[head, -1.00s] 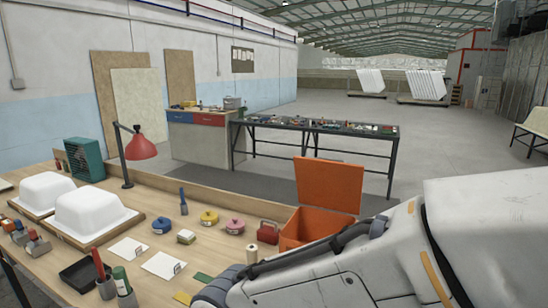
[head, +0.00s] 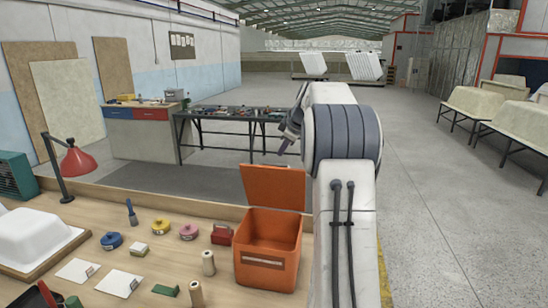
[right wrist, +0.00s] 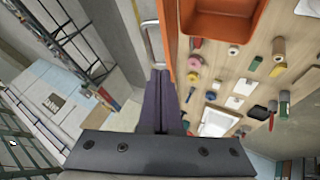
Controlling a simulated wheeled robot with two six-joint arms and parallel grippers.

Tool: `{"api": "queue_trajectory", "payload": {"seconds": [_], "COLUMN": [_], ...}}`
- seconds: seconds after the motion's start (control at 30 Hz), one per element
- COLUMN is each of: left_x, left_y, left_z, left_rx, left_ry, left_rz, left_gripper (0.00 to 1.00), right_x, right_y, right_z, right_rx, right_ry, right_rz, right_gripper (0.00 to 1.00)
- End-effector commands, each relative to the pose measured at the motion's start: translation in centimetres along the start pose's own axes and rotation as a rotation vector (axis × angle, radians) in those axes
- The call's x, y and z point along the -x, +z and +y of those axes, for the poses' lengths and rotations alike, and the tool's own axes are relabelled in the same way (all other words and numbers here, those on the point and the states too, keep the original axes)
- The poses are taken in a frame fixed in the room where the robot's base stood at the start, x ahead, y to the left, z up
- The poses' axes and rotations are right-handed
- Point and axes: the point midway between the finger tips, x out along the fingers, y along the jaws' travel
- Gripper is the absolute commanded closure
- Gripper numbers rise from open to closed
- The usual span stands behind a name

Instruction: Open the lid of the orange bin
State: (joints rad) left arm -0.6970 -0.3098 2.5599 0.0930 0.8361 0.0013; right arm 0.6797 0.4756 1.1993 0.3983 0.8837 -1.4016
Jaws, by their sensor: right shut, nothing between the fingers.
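The orange bin (head: 268,268) stands at the right end of the wooden bench, with a pale label on its front. Its orange lid (head: 273,188) stands raised at the back, leaning slightly, and the bin's inside is visible. In the right wrist view the bin (right wrist: 222,22) is at the top, beside an orange strip (right wrist: 169,45) that looks like the lid seen edge-on. My right gripper (head: 287,132) is above and behind the lid's upper right. Its dark fingers (right wrist: 160,78) are shut and empty, close to the strip; contact cannot be told. My left gripper is out of view.
The bench holds a red box (head: 222,234), colored round tins (head: 188,231), wooden spools (head: 208,263), a red lamp (head: 78,160) and a white tub shell (head: 35,238). A metal table (head: 230,115) stands behind. Open floor (head: 440,210) lies right.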

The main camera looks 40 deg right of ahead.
Motion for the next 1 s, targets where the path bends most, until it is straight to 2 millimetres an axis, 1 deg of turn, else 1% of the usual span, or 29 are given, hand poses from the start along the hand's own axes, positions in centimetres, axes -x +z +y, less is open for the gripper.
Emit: {"api": "queue_trajectory", "payload": {"seconds": [0.03, 0.17, 0.43, 0.6, 0.77, 1.0], "left_x": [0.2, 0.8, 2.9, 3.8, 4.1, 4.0], "left_y": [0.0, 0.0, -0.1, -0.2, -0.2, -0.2], "left_z": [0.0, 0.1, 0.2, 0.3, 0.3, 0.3], "left_rx": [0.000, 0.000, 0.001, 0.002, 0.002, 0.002], "left_ry": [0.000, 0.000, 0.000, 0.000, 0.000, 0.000], "left_rz": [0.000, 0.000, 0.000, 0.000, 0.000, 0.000], "left_gripper": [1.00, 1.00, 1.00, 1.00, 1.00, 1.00], "right_x": [-0.1, -1.4, -6.3, -8.6, -9.7, -9.8], "right_y": [0.3, 0.3, 0.2, 0.2, 0.3, 0.3], "right_z": [0.6, 0.7, 0.7, 0.7, 0.7, 0.7], "right_rx": [0.001, 0.006, 0.005, 0.006, 0.005, 0.005], "right_ry": [0.007, 0.007, 0.005, 0.008, 0.009, 0.011], "right_rz": [-0.001, -0.002, -0.002, -0.002, -0.001, -0.001], "right_gripper": [1.00, 1.00, 1.00, 1.00, 1.00, 1.00]}}
